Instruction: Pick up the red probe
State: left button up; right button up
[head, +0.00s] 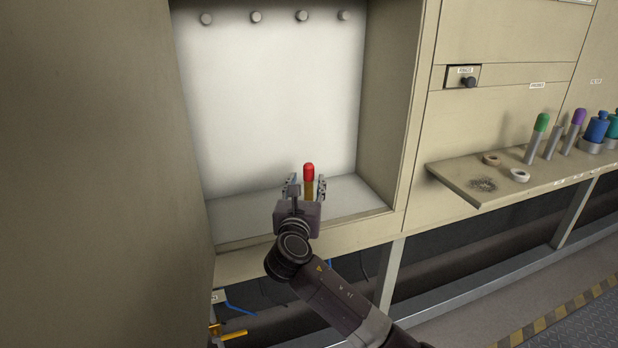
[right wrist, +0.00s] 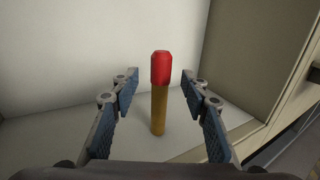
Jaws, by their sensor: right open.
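The red probe (head: 309,172) stands upright on the floor of the open recess, with a red cap over a brass-coloured shaft. It also shows in the right wrist view (right wrist: 160,90), upright between the fingers and a little beyond them. My right gripper (head: 307,187) is open, with one finger to each side of the probe; in the right wrist view its fingers (right wrist: 163,92) show clear gaps to the shaft. The base of the probe is hidden by the gripper in the head view. My left gripper is in neither view.
The recess (head: 375,190) has a white back wall, side walls and a row of round knobs at the top. To the right, a shelf (head: 470,195) holds a green-capped probe (head: 537,135), a purple-capped probe (head: 575,125), rings and blue containers (head: 597,128).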

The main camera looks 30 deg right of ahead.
aim_at(308, 177)
jog(key=x, duration=0.4)
jog(key=shift+w+d+b, duration=0.1)
jog(key=shift+b, duration=0.3)
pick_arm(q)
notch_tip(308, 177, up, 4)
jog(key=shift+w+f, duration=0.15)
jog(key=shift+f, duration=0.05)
pick_arm(e)
grip_shut()
